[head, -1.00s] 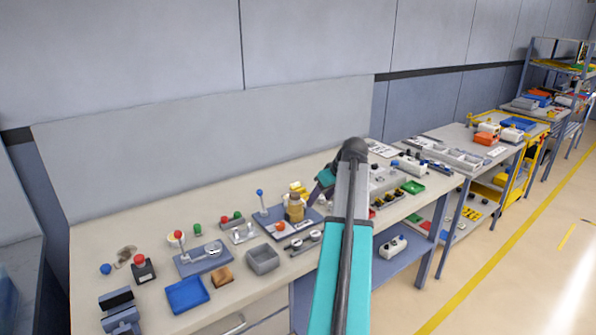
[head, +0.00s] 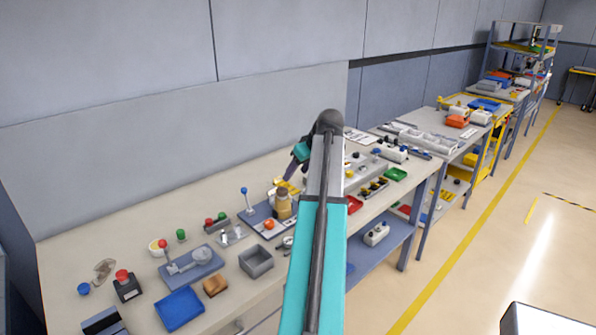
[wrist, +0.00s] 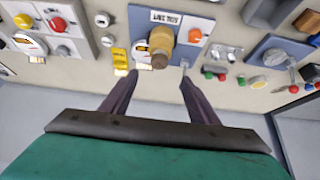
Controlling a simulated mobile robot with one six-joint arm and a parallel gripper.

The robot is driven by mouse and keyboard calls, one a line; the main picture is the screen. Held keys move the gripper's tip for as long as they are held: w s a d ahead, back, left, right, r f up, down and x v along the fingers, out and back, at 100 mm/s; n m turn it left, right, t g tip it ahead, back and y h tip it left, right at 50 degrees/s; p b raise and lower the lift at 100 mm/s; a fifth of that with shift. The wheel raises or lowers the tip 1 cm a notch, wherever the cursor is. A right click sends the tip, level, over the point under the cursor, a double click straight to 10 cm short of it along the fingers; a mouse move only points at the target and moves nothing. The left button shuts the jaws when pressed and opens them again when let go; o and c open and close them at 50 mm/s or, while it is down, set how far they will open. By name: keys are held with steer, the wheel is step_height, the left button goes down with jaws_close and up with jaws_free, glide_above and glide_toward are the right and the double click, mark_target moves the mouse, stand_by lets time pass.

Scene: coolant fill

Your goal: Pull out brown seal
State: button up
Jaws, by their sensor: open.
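The brown seal (wrist: 160,60) is a small dark brown plug at the mouth of an amber bottle-like body (wrist: 161,39) in the wrist view. The body stands on a blue-grey plate (wrist: 143,15). In the head view the amber body (head: 282,207) stands on the bench, left of my arm. My gripper (wrist: 158,76) is open and empty, with a dark finger on each side of the seal in the picture. Contact cannot be told. In the head view my gripper (head: 290,173) is above and slightly right of the body, partly hidden by my arm.
An orange knob (wrist: 195,35) is beside the amber body, and a yellow block (wrist: 120,58) is on its other side. A blue tray (head: 180,309) and a grey bin (head: 256,262) lie nearer on the bench (head: 75,230). Red and green trays are to the right.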

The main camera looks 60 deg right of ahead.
mark_target(284, 191)
steer(key=shift+f, duration=0.1)
steer(key=shift+p+x, duration=2.15)
steer(key=shift+x, duration=4.6)
steer(key=shift+d, duration=0.1)
steer(key=c, duration=1.1)
steer(key=o, duration=0.4)
steer(key=shift+c, duration=1.1)
steer(key=shift+r, duration=0.5)
